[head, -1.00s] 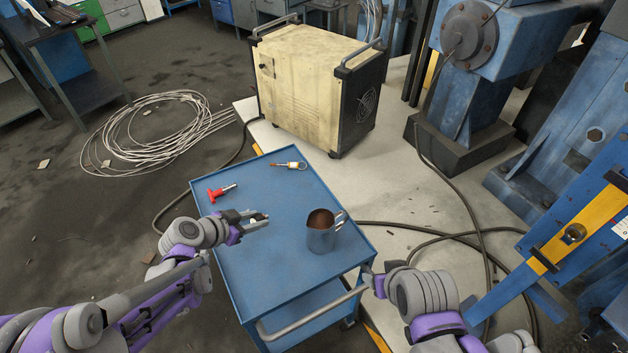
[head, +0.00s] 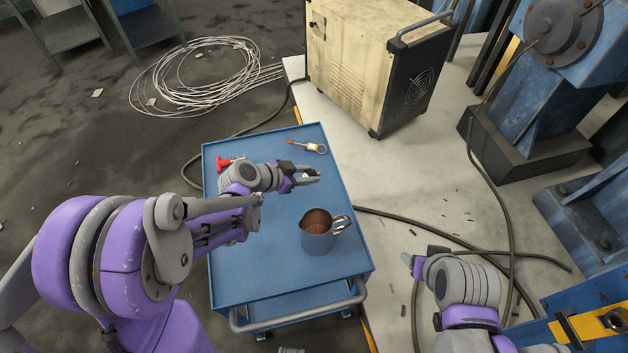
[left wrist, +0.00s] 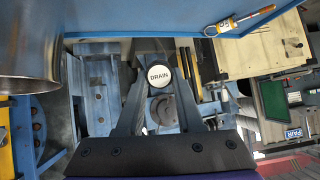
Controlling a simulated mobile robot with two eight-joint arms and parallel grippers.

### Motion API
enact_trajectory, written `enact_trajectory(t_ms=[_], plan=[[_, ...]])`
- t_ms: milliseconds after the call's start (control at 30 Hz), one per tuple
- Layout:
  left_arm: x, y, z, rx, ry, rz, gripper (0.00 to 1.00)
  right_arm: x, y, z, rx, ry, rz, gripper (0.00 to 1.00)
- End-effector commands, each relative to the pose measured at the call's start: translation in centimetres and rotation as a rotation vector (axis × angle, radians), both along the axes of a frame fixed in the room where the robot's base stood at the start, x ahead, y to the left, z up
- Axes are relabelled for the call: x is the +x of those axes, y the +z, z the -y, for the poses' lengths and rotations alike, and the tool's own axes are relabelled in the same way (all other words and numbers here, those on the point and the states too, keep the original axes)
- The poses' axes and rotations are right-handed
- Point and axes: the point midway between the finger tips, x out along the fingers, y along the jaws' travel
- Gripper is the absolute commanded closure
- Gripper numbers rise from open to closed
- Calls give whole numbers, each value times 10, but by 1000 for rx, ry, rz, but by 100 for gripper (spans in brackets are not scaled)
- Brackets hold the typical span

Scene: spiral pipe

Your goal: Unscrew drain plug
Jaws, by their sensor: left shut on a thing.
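My left gripper (head: 308,176) is over the blue cart (head: 240,270), between the jug and the back edge. In the left wrist view its fingers (left wrist: 158,90) are shut on a round white-faced plug (left wrist: 158,76) marked DRAIN. A metal jug (head: 318,240) with brown inside stands upright on the cart, in front of the gripper; its side shows at the upper left of the wrist view (left wrist: 30,45). My right gripper (head: 412,262) is off the cart's right side, small and partly turned away, so its jaws cannot be read.
A red-handled tool (head: 228,163) lies on the cart, partly hidden by my left arm. A small orange-and-metal ringed item (head: 312,147) lies near the back edge. A cream cabinet (head: 355,65) stands behind. Dark hoses (head: 440,232) cross the floor on the right.

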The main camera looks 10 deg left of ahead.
Motion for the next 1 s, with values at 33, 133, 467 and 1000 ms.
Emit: enact_trajectory(t_ms=[33,133,467,1000], plan=[[-7,-24,0,-1,1,-11,100,-10,-19,0,0,0,-17,36],[-6,-36,0,-1,2,-8,100,-14,-27,0,0,0,-24,36],[-4,-47,0,-2,1,-5,100,-16,-33,0,0,0,-29,36],[-5,-97,0,-1,1,-5,100,-29,-69,0,0,0,-53,36]])
